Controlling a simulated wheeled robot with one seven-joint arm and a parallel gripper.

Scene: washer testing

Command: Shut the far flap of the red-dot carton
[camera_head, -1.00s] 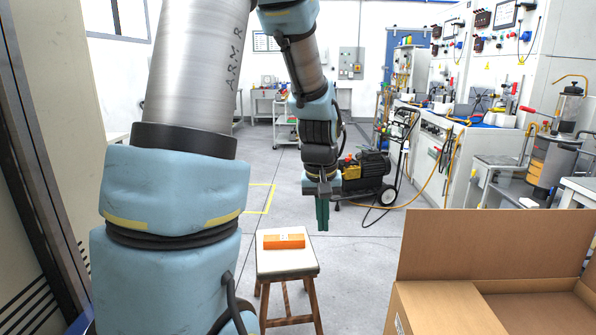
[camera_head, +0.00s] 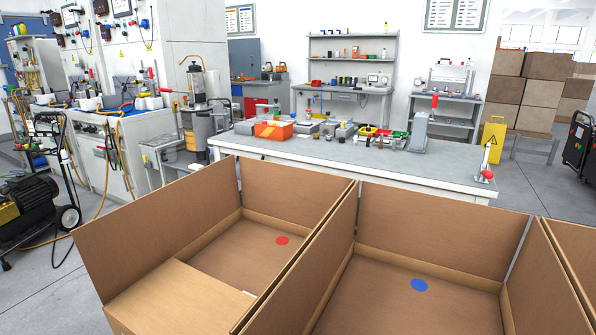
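The red-dot carton is an open brown carton (camera_head: 180,297) at the lower left of the view, with a red dot (camera_head: 282,240) on its inside floor. Its far flap (camera_head: 295,197) stands up along the back side, facing the workbench. The left flap (camera_head: 160,212) and the right flap (camera_head: 305,262) also stand up. A near panel (camera_head: 185,290) lies flat across the front left part of the opening. The carton's front is cut off by the picture edge. My gripper and arm are not in view.
A blue-dot carton (camera_head: 440,225) stands close on the right, flaps up, with another carton (camera_head: 575,250) at the right edge. A grey workbench (camera_head: 350,165) with tools and bins stands behind. A pump on a cart (camera_head: 35,205) is at left. Floor is clear at lower left.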

